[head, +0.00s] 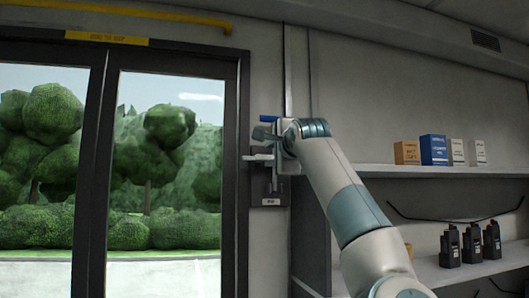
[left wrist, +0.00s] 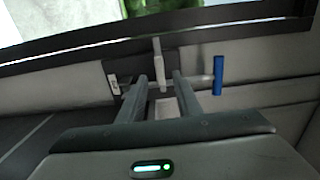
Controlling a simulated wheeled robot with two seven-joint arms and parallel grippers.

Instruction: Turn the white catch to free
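The white catch (head: 257,157) is a small pale lever on the grey wall just right of the door frame. In the left wrist view the white catch (left wrist: 157,51) stands near the fingertips, in line with the gap between them. My left gripper (head: 268,140) is up at the catch, partly hidden by its own wrist in the head view. In the left wrist view its two fingers (left wrist: 161,84) are apart, with no clear contact on the catch. My right gripper is not in view.
A blue handle (head: 269,119) sits just above the catch; it also shows in the left wrist view (left wrist: 219,76). A small label (head: 271,201) is below. A glazed door (head: 170,170) is at left. Shelves (head: 440,171) with boxes and radios (head: 472,244) are at right.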

